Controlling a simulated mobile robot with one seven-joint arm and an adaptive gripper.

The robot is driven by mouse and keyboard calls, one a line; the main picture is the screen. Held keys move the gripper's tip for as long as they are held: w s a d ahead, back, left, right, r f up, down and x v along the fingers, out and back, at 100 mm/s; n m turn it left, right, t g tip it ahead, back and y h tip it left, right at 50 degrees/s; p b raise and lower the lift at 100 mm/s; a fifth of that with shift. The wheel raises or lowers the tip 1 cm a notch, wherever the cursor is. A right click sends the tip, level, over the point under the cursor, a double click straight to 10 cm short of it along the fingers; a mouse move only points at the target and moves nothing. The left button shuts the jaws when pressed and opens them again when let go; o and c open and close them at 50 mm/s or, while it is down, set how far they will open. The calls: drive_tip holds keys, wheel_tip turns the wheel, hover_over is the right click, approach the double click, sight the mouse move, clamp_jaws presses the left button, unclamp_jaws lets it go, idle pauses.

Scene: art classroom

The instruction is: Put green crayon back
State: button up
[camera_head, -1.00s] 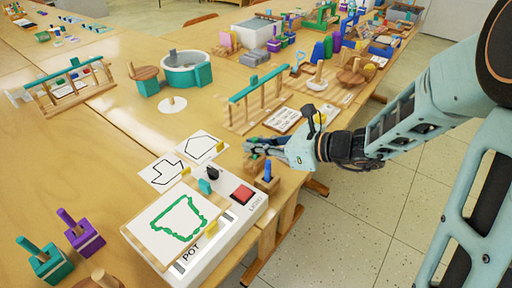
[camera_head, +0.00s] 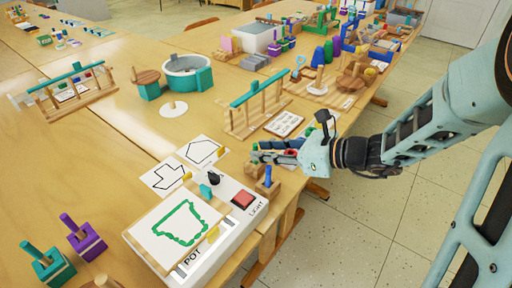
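My gripper (camera_head: 262,155) is at the right table edge, just above and behind a small wooden block holder (camera_head: 266,184) with a blue crayon (camera_head: 268,174) upright in it. The fingers are small and seen from the side; whether they close on anything is unclear. A small green patch (camera_head: 254,147) shows at the fingertips; I cannot tell whether it is the green crayon. A wooden block (camera_head: 256,167) sits just under the fingertips. A sheet with a green pot outline (camera_head: 183,203) lies on the white light box (camera_head: 226,238), left of the holder.
The light box has a red button (camera_head: 243,199) and a black knob (camera_head: 214,178). Two outline cards (camera_head: 165,174) lie behind it. A wooden rack with a teal top bar (camera_head: 257,92) stands beyond my gripper. Teal (camera_head: 53,264) and purple (camera_head: 86,240) blocks stand at front left.

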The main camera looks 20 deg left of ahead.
drive_tip(key=p+v, duration=0.1)
drive_tip(key=v, duration=0.8)
drive_tip(key=shift+p, duration=0.4)
drive_tip(key=shift+f, duration=0.1)
